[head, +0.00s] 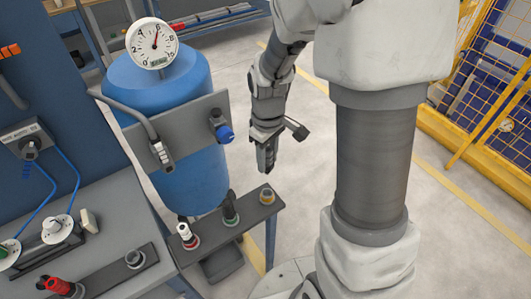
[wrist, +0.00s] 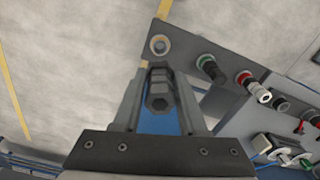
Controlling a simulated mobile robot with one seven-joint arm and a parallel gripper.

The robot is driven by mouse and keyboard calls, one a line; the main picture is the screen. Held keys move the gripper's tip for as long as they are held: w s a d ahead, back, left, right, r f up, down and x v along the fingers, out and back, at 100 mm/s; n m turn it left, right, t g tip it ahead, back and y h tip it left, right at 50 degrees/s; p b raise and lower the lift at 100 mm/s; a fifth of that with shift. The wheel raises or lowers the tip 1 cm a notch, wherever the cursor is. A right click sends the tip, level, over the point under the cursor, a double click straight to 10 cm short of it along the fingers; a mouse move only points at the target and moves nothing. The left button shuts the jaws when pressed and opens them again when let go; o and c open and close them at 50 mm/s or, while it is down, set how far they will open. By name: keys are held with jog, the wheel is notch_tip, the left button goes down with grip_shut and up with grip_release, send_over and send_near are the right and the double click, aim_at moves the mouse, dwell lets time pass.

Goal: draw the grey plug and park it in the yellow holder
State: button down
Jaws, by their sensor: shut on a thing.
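My gripper (head: 267,158) hangs in the air above and behind the strip of holders in the head view. In the wrist view my gripper (wrist: 160,82) is shut on the grey plug (wrist: 159,100), a dark grey ribbed piece between the fingers. In the head view I cannot make out the plug clearly against the fingers. The yellow holder (head: 267,196) is at the right end of the strip, with an open top. It also shows in the wrist view (wrist: 160,45), beyond the fingertips and apart from the plug; it looks empty.
Beside it on the strip, the green holder (head: 230,209) bears a dark plug and the red holder (head: 188,237) a white-topped plug. A blue tank (head: 180,110) with a gauge (head: 152,43) and a blue-ended fitting (head: 221,129) stands close left. Open floor lies to the right.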

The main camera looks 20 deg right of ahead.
jog(key=shift+f+b, duration=3.5)
jog(key=shift+f, duration=1.05)
jog(key=shift+f+b, duration=1.25)
jog(key=shift+f, duration=0.35)
jog(key=shift+c, duration=2.1)
grip_release()
jog(key=shift+r, duration=0.15)
